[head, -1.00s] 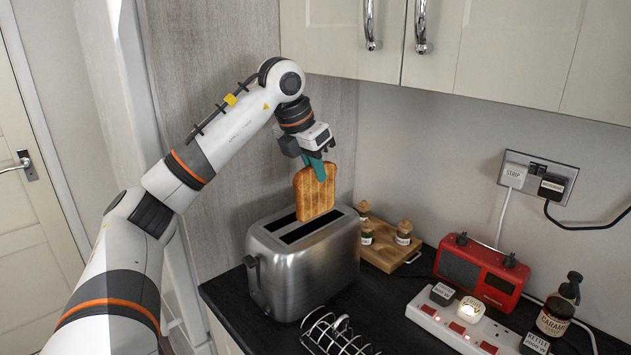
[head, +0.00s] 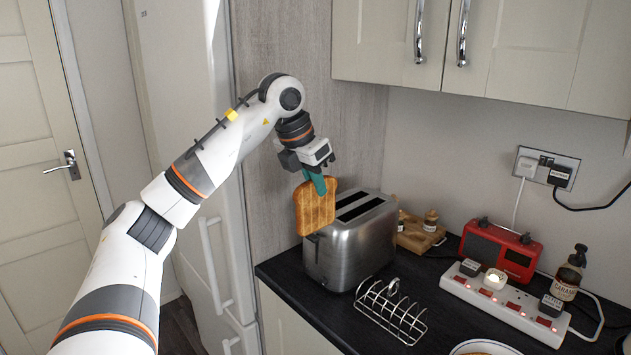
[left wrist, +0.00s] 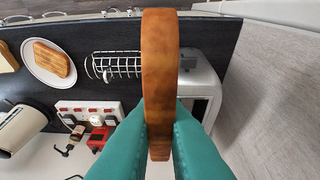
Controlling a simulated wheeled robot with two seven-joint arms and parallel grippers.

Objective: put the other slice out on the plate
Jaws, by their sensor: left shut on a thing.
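My left gripper (head: 317,183) is shut on a browned toast slice (head: 315,209), with teal fingers on its upper part. The slice hangs upright, clear of the slots, beside the near left end of the steel toaster (head: 352,247) in the head view. The toaster's two slots look empty. In the left wrist view the held slice (left wrist: 160,70) shows edge-on between the teal fingers (left wrist: 160,130). There, a white plate (left wrist: 38,73) with another toast slice (left wrist: 54,63) on it lies at upper left. My right gripper is out of view.
A wire toast rack (head: 392,311) stands on the dark worktop (head: 300,285) in front of the toaster. A wooden board with jars (head: 418,237), a red radio (head: 500,250), a power strip (head: 503,304) and a syrup bottle (head: 568,277) stand to the right. Cupboards (head: 545,55) hang above.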

